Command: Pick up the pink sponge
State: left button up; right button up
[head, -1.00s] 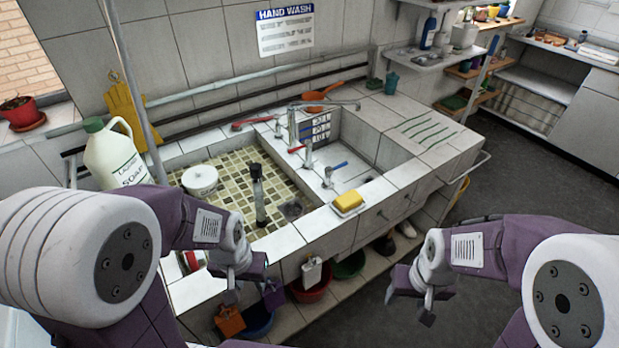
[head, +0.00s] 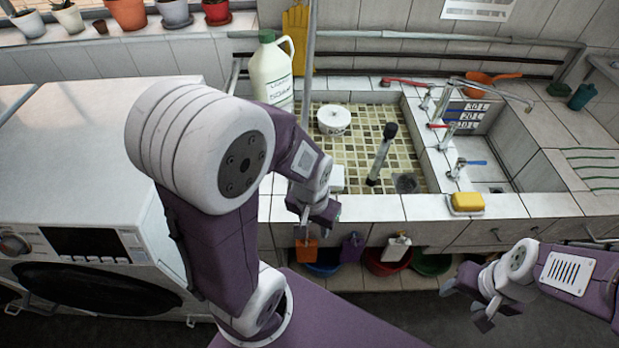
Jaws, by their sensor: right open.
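I see no pink sponge in the head view. A yellow sponge (head: 468,201) lies on a small white dish at the sink's front ledge. My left gripper (head: 313,222) hangs in front of the counter's front edge, left of the yellow sponge; whether its jaws are open is too small to tell. My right gripper (head: 463,300) is open and empty, low in front of the cabinet at the lower right, apart from the sponge.
A white soap jug (head: 271,75) stands behind my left arm. The tiled basin holds a white round container (head: 334,120) and a dark upright post (head: 381,155). A white washing machine (head: 85,190) fills the left. Bowls (head: 388,262) sit under the counter.

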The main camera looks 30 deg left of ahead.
aim_at(335, 183)
jog(key=u, duration=0.8)
jog(key=i+l+u, duration=0.1)
jog(key=l+u, duration=0.15)
jog(key=u, duration=0.2)
jog(key=l+u, duration=0.3)
jog(key=u, duration=0.15)
jog(key=l+u, duration=0.3)
jog(key=u, duration=0.15)
jog(key=l+u, duration=0.3)
jog(key=u, duration=0.15)
jog(key=k+l+u, duration=0.1)
jog(key=l+u, duration=0.2)
jog(key=u, duration=0.15)
